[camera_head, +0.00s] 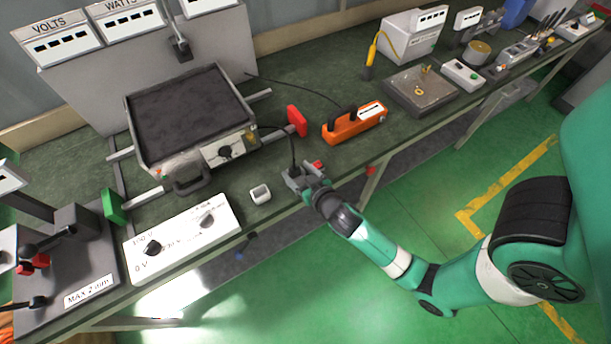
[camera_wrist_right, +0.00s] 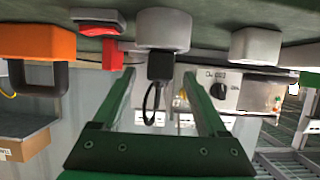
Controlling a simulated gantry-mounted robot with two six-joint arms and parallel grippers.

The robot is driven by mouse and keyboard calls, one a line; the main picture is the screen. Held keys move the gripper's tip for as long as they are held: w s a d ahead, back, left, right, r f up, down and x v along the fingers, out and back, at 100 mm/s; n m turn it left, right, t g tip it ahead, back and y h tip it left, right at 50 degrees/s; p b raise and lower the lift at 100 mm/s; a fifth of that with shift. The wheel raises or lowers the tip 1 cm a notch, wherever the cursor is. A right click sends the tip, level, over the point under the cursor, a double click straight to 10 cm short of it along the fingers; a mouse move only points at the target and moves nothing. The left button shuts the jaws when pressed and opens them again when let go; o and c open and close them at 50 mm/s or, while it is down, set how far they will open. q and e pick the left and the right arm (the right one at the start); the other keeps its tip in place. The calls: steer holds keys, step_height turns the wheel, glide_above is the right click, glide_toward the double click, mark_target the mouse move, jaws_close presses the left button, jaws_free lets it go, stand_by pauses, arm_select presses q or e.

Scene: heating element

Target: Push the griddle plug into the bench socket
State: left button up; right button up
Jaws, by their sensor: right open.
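The griddle (camera_head: 190,115) stands on the bench, with its black cord running right to the plug. The black griddle plug (camera_wrist_right: 160,66) is upright at the top of the round grey bench socket (camera_wrist_right: 164,28) in the upside-down right wrist view; how deep it sits cannot be told. Its cable loops (camera_wrist_right: 148,108) away between my fingers. In the head view the socket (camera_head: 292,180) is at the bench's front edge, partly hidden by my right gripper (camera_head: 312,188). That gripper is open, with its fingers apart on both sides of the plug. My left gripper is not in view.
A red button (camera_head: 318,165) is close beside the socket. The green floor in front is clear.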

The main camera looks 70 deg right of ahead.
steer(key=v, duration=0.6)
stand_by(0.6)
steer(key=w+a+r+t, duration=0.2)
steer(key=w+r+t, duration=0.3)
steer(key=w+r, duration=0.75)
steer(key=w+a+r+t, duration=0.2)
steer(key=a+r+t, duration=0.1)
steer(key=r, duration=0.8)
steer(key=w+a+r+t, duration=0.2)
steer(key=a+r, duration=0.1)
steer(key=r, duration=0.8)
steer(key=s+a+r+n+t+y, duration=0.2)
steer(key=s+a+r+t+y, duration=0.1)
steer(key=r, duration=0.5)
steer(key=s+a+r+n+t+y, duration=0.2)
steer(key=a+r+y, duration=0.15)
steer(key=r, duration=0.55)
steer(key=s+a+r+n+t+y, duration=0.2)
steer(key=s+a+r+t+y, duration=0.15)
steer(key=r, duration=0.45)
step_height(320, 180, up, 31)
steer(key=w+a+n+g+p, duration=0.1)
steer(key=n+p, duration=0.1)
steer(key=p, duration=3)
steer(key=shift+r+n+y+p, duration=0.2)
steer(key=shift+n+y+p, duration=0.1)
steer(key=shift+n+p, duration=0.1)
